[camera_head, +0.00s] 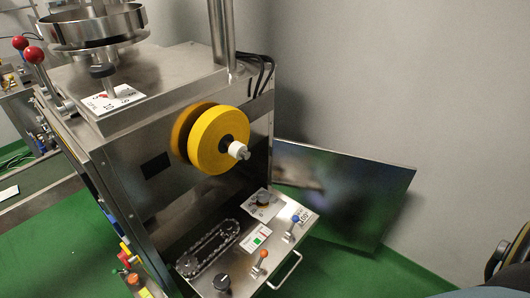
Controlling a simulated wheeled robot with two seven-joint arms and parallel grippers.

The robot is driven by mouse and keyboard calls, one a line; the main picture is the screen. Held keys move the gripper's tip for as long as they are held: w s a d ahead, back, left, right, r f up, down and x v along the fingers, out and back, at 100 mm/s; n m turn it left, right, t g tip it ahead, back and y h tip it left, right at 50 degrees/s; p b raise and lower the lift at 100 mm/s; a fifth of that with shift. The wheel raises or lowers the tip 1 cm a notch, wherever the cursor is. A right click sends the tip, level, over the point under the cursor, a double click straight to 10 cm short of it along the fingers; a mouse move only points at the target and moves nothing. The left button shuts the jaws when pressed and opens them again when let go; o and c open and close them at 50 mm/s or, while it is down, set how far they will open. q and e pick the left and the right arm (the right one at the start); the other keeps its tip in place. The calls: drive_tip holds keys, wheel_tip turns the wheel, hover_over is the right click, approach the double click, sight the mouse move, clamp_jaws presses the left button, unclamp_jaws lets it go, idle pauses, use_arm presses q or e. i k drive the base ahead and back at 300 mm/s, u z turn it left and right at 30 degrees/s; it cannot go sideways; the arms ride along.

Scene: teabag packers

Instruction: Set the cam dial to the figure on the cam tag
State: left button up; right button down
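Three dial-like controls show on a steel packing machine (115,160); I cannot tell which is the cam dial. A black knob (102,70) stands on a post above a white marked plate (124,97) on the machine's top. A dark dial (263,200) sits on a white plate on the lower panel. A black knob (222,282) is at the panel's front edge. A white card (256,238) with red and green marks lies near the chain, and a small white tag (305,215) is at the panel's right corner. Their figures are too small to read. Neither gripper is in view.
A yellow roll (212,140) sticks out from the machine's face. Levers with blue (295,219) and orange (264,254) knobs stand on the panel beside a chain loop (208,248). A steel door (345,195) hangs open to the right. Red-knobbed levers (33,54) are at left.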

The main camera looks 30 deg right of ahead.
sight(263, 197)
drive_tip(key=z, duration=1.15)
